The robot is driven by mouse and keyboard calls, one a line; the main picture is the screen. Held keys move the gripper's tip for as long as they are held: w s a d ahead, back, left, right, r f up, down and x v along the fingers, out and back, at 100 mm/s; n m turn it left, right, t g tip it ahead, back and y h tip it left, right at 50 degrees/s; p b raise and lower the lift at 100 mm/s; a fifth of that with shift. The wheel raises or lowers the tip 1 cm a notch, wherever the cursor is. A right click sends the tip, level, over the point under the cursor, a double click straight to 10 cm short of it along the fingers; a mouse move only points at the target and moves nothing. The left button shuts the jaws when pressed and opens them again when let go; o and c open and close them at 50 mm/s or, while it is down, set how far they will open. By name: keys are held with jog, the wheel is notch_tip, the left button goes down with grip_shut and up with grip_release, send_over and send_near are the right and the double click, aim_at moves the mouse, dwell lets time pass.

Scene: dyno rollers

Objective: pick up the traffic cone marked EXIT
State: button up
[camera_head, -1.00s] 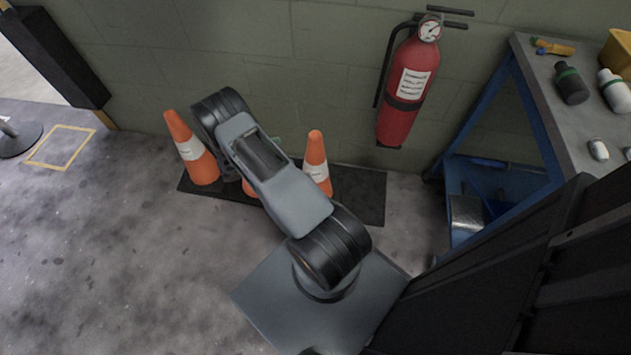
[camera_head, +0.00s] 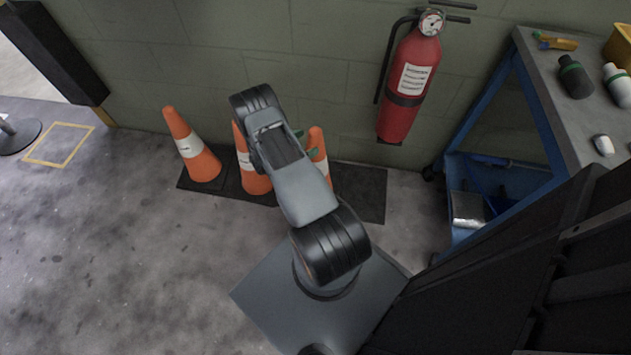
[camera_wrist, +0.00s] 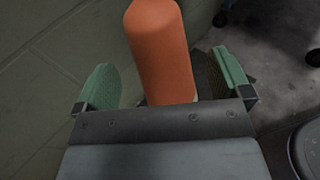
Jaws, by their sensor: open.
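Three orange cones with white bands stand in a row by the wall in the head view: a left cone (camera_head: 192,146), a middle cone (camera_head: 252,180) and a right cone (camera_head: 318,146). Their band markings are too small to read, so I cannot tell which says EXIT. My arm partly covers the middle and right cones. In the wrist view my gripper (camera_wrist: 165,80) is open, its green fingers on either side of an orange cone top (camera_wrist: 161,50). This looks like the right cone, since green finger parts show beside it in the head view. Contact is unclear.
The cones stand on a dark mat (camera_head: 362,193). A red fire extinguisher (camera_head: 408,85) hangs on the wall behind. A blue-framed workbench (camera_head: 548,60) with bottles stands at the right. The floor at the left is open.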

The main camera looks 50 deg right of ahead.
jog(key=shift+b+x, duration=0.5)
jog(key=shift+x, duration=1.65)
jog(key=shift+c, duration=0.4)
jog(key=shift+w, duration=0.1)
grip_shut()
jog(key=shift+w+d+r, duration=0.1)
jog(key=shift+r, duration=0.1)
